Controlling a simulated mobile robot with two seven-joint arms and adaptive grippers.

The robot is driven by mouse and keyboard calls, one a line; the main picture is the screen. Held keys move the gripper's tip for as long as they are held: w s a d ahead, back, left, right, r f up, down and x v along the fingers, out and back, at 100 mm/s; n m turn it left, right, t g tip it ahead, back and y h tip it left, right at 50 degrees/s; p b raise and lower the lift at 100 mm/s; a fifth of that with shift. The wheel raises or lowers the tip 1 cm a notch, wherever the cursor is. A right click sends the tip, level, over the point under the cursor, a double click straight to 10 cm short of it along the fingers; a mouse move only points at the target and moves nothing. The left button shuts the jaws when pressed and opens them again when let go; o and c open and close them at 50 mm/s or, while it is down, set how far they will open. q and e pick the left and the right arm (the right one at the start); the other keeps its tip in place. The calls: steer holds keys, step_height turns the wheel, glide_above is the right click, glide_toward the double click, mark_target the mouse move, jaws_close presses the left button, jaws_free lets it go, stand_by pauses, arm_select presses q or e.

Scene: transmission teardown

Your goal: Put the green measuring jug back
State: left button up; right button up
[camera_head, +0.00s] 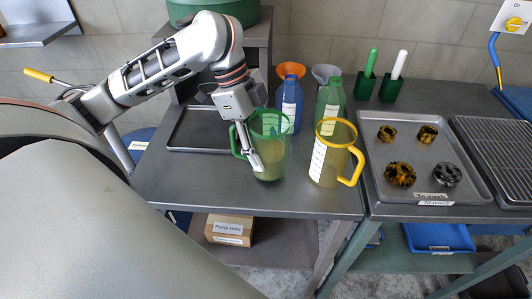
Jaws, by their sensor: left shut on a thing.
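The green measuring jug (272,142) stands upright at the front of the grey bench, with a little liquid or tint visible low inside it. My left gripper (254,161) reaches down from the upper left and is shut on the jug at its left side, near the green handle. The fingers cover part of the jug's wall and handle. I cannot tell whether the jug's base touches the bench. My right gripper is not in view.
A yellow measuring jug (328,155) stands close on the right. Behind are a blue bottle (291,103) and a green bottle (331,98) with funnels. An empty dark tray (180,149) lies left. A metal tray (380,204) holds gears. Bare bench (190,185) shows front left.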

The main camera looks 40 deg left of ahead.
mark_target(252, 124)
arm_select(q)
steer(key=shift+f, duration=0.75)
steer(key=o, duration=1.5)
steer(key=shift+o, duration=0.2)
steer(key=shift+r, duration=0.25)
steer(key=p+v, duration=0.4)
steer(key=v, duration=0.7)
steer(key=shift+a+r, duration=0.1)
steer(key=shift+r, duration=0.3)
